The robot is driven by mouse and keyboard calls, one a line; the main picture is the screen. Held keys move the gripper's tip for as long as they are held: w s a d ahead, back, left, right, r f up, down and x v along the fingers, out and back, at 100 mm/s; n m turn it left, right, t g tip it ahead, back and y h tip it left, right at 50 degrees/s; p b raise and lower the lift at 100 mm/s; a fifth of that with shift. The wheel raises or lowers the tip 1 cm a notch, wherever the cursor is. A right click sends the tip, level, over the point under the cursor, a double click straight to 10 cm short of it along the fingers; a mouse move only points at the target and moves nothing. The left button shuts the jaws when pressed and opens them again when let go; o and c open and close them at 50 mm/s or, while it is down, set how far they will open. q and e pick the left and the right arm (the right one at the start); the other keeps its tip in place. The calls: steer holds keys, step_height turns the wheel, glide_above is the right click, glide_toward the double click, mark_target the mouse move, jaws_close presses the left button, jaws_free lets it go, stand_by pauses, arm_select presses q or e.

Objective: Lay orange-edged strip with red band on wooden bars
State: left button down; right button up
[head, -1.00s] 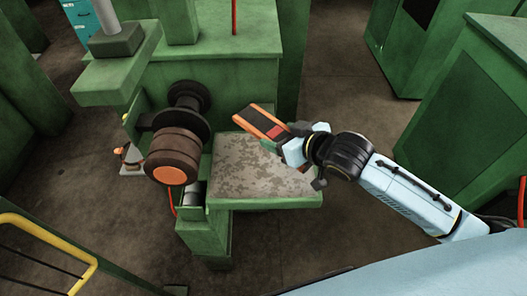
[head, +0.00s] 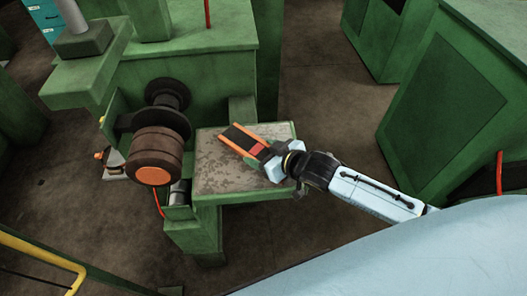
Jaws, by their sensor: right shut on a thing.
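The orange-edged strip (head: 239,136) is dark along its middle, with a red band near the end by my gripper. My right gripper (head: 270,160) is shut on that near end, and the strip points up and left over the worn grey plate (head: 218,178). I cannot tell whether the strip touches the plate. I cannot make out any wooden bars. My left gripper is not in view.
Left of the plate is a brown drum (head: 156,147) with an orange face, on the green machine (head: 215,72). A green cabinet (head: 450,100) stands at the right. A yellow rail (head: 45,255) is at the lower left. Floor is open between plate and cabinet.

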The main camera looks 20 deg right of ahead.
steer(key=shift+f, duration=0.1)
steer(key=o, duration=1)
